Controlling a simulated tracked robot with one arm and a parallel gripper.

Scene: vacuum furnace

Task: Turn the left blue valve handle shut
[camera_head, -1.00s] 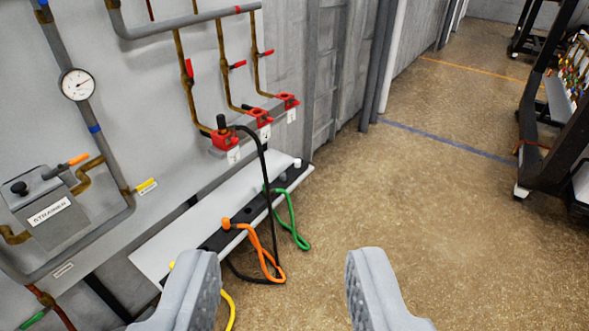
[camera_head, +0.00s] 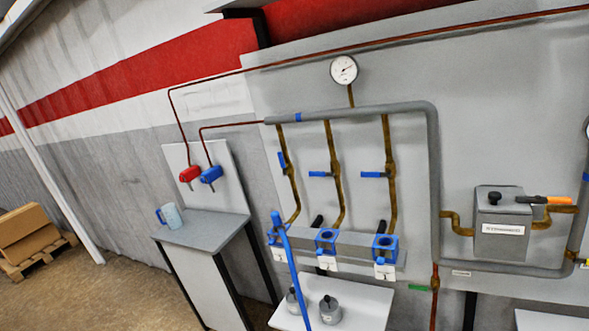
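Three blue valve handles sit on brown pipes that drop from a grey pipe on the grey wall panel. The left blue valve handle (camera_head: 282,160) stands nearly upright, roughly along its pipe. The middle blue handle (camera_head: 320,174) and the right blue handle (camera_head: 373,174) lie level, across their pipes. My gripper does not show now; its two fingers were visible and apart in the earlier frame.
Blue sockets, including the right one (camera_head: 385,248), sit on a bar below the valves. A white shelf (camera_head: 362,302) bears grey weights. A gauge (camera_head: 344,70) is above.

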